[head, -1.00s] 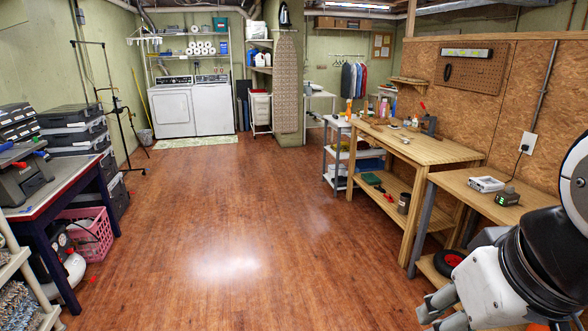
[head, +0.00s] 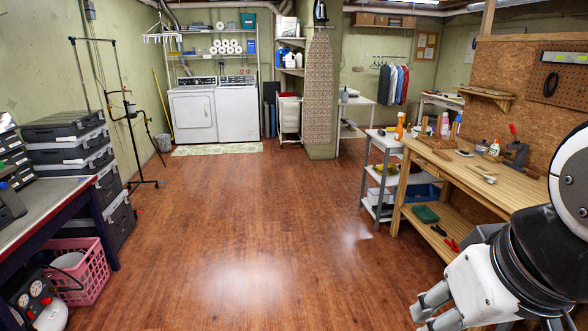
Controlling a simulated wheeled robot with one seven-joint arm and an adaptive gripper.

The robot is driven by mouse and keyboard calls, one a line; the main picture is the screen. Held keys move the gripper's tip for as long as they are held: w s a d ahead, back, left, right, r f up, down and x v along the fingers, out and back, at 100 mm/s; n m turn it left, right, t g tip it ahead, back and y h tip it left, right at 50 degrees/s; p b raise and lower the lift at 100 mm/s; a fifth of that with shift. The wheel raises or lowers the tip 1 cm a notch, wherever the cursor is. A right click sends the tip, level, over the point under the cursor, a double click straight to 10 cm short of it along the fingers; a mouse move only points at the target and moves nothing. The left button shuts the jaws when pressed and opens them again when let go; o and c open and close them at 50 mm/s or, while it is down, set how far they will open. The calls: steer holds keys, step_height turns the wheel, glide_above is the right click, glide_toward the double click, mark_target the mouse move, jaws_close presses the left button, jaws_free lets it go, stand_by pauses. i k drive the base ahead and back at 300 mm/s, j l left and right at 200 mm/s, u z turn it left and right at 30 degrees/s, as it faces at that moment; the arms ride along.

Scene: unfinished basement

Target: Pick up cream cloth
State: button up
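I cannot make out a cream cloth for certain in this view. A pale, whitish item (head: 68,261) shows inside the pink basket (head: 88,284) at the lower left, but I cannot tell what it is. My gripper (head: 428,311) hangs at the lower right, in front of the workbench side. Its two grey fingers look apart, with nothing between them. My arm hides part of the right side of the room.
A wooden workbench (head: 455,168) with bottles and tools stands at the right, beside a white shelf cart (head: 381,170). A table (head: 52,175) and stacked black cases (head: 65,127) line the left. A thin stand (head: 130,135) is nearby. The middle floor is clear up to the washer and dryer (head: 215,108).

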mark_target(490, 179)
steer(key=i+z, duration=0.2)
steer(key=i, duration=0.25)
steer(key=i+z, duration=0.2)
steer(key=i, duration=0.3)
steer(key=i+j+z, duration=0.2)
steer(key=i, duration=0.25)
steer(key=i+j+z, duration=0.1)
steer(key=i+z, duration=0.15)
steer(key=i, duration=0.25)
steer(key=i+z, duration=0.3)
steer(key=i, duration=1.15)
